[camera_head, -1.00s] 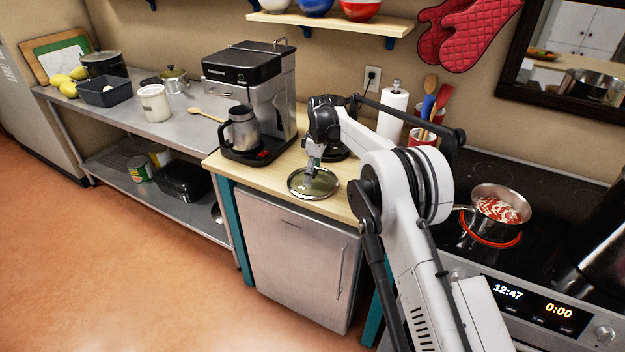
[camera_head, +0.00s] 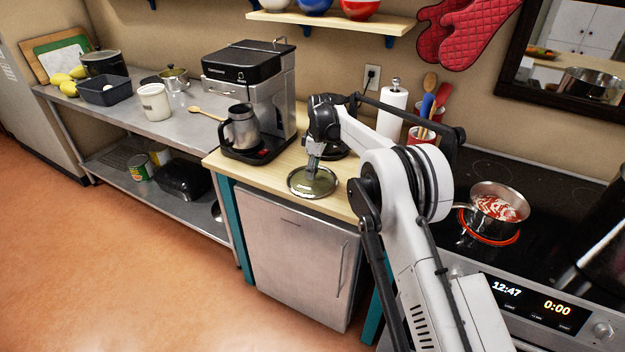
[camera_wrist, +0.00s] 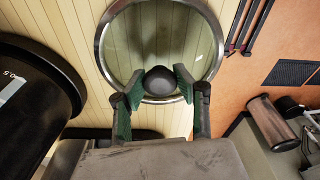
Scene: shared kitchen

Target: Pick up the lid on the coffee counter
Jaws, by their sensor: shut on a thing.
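The lid (camera_head: 313,184) is a round glass disc with a metal rim and a dark knob. It is at the front edge of the wooden coffee counter (camera_head: 262,186). My gripper (camera_head: 312,165) is above it in the head view, pointing down. In the wrist view, the two green-padded fingers of my gripper (camera_wrist: 158,88) are on either side of the black knob (camera_wrist: 160,80), shut on it. The glass of the lid (camera_wrist: 150,38) shows the wooden slats through it. I cannot tell whether the lid touches the counter.
A coffee maker (camera_head: 250,85) with a metal carafe (camera_head: 241,128) stands left of my gripper. A pot (camera_head: 497,203) with red and white contents sits on the stove at right, near a glowing ring. A paper towel roll (camera_head: 391,112) stands behind my arm.

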